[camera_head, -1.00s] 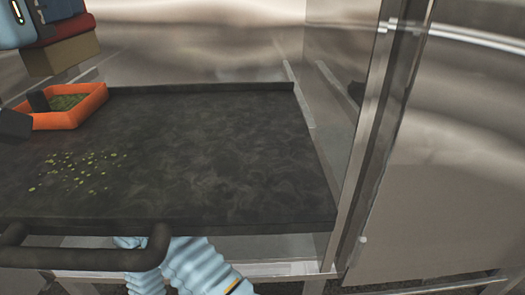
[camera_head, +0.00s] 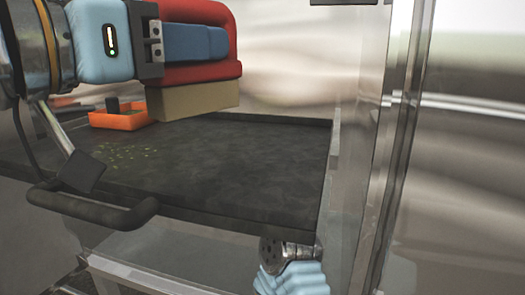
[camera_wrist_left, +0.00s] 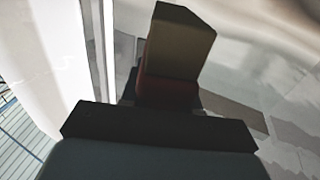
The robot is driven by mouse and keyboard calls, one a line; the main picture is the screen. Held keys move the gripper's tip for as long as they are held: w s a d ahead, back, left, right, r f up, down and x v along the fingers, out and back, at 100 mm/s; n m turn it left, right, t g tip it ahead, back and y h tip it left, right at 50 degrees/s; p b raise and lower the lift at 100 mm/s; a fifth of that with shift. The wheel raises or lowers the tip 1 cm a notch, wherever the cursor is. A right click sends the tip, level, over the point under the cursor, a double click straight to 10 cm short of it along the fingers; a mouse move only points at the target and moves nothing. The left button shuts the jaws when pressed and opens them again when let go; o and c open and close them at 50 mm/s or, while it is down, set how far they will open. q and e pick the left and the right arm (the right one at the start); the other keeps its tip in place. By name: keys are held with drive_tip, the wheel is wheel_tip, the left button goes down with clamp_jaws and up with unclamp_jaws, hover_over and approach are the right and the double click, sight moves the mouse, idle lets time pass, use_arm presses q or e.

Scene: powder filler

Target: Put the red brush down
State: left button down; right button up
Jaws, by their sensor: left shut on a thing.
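The red brush (camera_head: 232,58) has a red handle and a block of tan bristles on its underside. My left gripper (camera_head: 218,44), with blue fingers, is shut on the red handle. It holds the brush in the air, bristles down, over the back part of the dark tray (camera_head: 230,175). In the left wrist view the brush (camera_wrist_left: 178,42) sticks out beyond the dark gripper body. Part of its handle is hidden by the fingers. Of my right arm only a light blue sleeve and a grey joint show below the tray's front edge; its gripper does not show.
An orange container (camera_head: 118,121) with a dark block in it stands at the tray's back left. Green crumbs (camera_head: 125,155) lie on the tray's left part. A dark handle (camera_head: 95,210) sticks out in front. A metal frame post (camera_head: 385,150) rises at the right. The tray's middle and right are bare.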

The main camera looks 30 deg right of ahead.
sight(221, 69)
use_arm(q)
drive_tip(key=w+d, duration=0.1)
drive_tip(key=w+d+f, duration=0.1)
drive_tip(key=d, duration=0.1)
drive_tip(key=w+d+f, duration=0.1)
drive_tip(key=shift+d+f, duration=0.25)
drive_tip(key=shift+d, duration=0.05)
drive_tip(key=shift+w+d+f+b, duration=0.45)
drive_tip(key=shift+d+f+b, duration=0.25)
drive_tip(key=shift+f, duration=0.75)
drive_tip(key=shift+w+d+f+b, duration=0.5)
drive_tip(key=shift+d+f+b, duration=0.2)
drive_tip(key=shift+f, duration=0.8)
drive_tip(key=shift+w+d+f+b, duration=0.45)
drive_tip(key=shift+d+f+b, duration=0.2)
drive_tip(key=shift+f, duration=0.8)
drive_tip(key=shift+f, duration=0.1)
drive_tip(key=c, duration=1.3)
unclamp_jaws()
drive_tip(key=shift+f+b, duration=0.1)
drive_tip(key=shift+b, duration=0.2)
drive_tip(key=o, duration=0.5)
drive_tip(key=shift+c, duration=0.2)
